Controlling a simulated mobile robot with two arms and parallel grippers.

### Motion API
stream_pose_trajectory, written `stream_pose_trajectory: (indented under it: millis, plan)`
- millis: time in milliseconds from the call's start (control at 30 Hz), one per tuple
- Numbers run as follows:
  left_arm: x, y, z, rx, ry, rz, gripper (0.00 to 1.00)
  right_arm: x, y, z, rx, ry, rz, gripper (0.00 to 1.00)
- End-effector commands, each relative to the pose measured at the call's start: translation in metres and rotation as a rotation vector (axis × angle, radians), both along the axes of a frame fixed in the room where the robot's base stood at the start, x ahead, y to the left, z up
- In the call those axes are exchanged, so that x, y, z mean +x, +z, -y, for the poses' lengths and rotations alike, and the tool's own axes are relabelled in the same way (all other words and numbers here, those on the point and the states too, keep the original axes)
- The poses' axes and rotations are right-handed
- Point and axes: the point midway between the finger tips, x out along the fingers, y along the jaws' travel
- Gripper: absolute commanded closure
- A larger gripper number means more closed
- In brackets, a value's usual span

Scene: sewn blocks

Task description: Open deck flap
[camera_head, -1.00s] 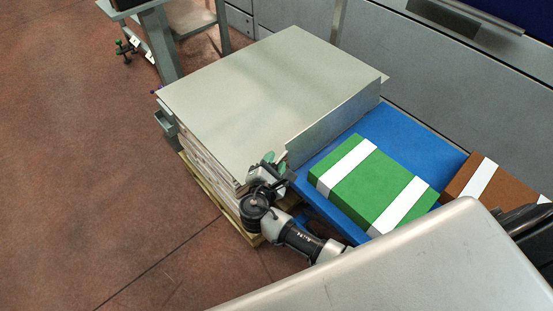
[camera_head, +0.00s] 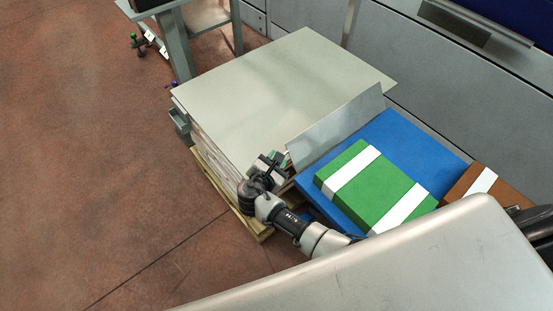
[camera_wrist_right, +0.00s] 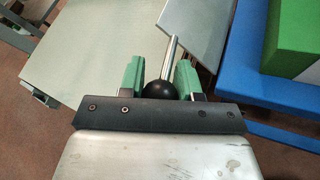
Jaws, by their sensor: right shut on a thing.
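The deck flap (camera_head: 340,120) is a grey metal plate standing tilted along the left edge of the blue deck (camera_head: 399,127), beside the stack of pale sheets. In the right wrist view the flap (camera_wrist_right: 202,28) shows at the top, with a metal rod (camera_wrist_right: 172,48) near it ending in a black ball knob (camera_wrist_right: 160,90). My right gripper (camera_wrist_right: 160,82) has its green pads on either side of the knob and is shut on it. In the head view my right gripper (camera_head: 272,160) is at the flap's near end. My left gripper is not in view.
A tall stack of pale sheets (camera_head: 280,85) stands on a wooden pallet (camera_head: 246,226) left of the flap. A green block with white bands (camera_head: 378,188) lies on the blue deck, with a brown block (camera_head: 465,190) to its right.

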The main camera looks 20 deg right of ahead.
Motion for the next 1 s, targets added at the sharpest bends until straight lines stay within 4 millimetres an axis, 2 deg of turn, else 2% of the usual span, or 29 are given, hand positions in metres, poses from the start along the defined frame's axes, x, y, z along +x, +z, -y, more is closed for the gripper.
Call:
stream_pose_trajectory:
  millis: [500, 533, 667, 700, 1000]
  plan:
    - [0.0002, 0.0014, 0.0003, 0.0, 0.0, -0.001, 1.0, 0.0007, -0.0013, -0.0009, -0.003, 0.001, -0.012, 1.0]
    - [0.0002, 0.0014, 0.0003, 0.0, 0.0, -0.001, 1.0, 0.0007, -0.0013, -0.0009, -0.002, 0.001, -0.012, 0.64]
    - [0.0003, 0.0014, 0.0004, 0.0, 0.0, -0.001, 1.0, 0.0007, -0.0011, -0.0008, -0.003, 0.001, -0.011, 0.44]
    - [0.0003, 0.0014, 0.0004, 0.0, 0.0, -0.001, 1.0, 0.0007, -0.001, -0.0007, -0.003, 0.001, -0.011, 0.41]
    - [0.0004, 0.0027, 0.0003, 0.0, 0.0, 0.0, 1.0, -0.0026, 0.0008, -0.0034, -0.003, 0.0, -0.012, 0.41]
